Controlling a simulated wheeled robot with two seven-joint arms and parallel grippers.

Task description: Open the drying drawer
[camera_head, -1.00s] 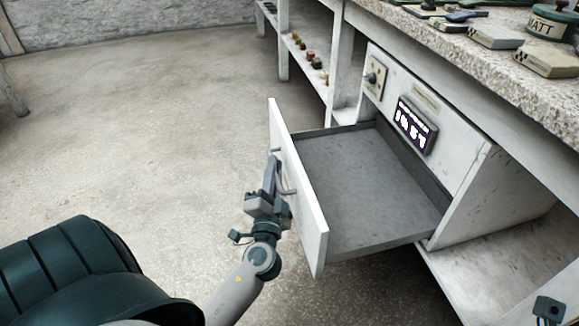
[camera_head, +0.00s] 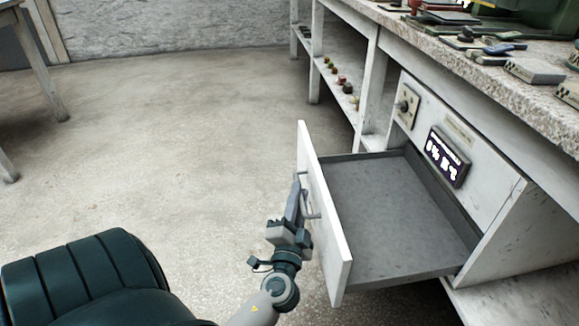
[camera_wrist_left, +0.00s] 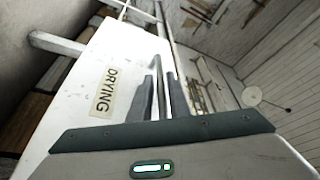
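The drying drawer (camera_head: 392,210) stands pulled well out of its white cabinet, and its grey inside looks empty. Its white front panel (camera_head: 324,218) carries a metal bar handle (camera_head: 311,204). My left gripper (camera_head: 296,198) is at this handle on the outer side of the panel. In the left wrist view, the two dark fingers (camera_wrist_left: 160,92) stand close together with the handle bar between them. A label reading DRYING (camera_wrist_left: 105,91) shows on the panel beside them. My right gripper is not in view.
A display (camera_head: 447,157) and a switch plate (camera_head: 405,105) sit on the cabinet face. The stone worktop (camera_head: 480,75) above holds several tools. A shelf with small coloured spheres (camera_head: 340,82) is behind. The floor (camera_head: 180,130) left of the drawer is clear.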

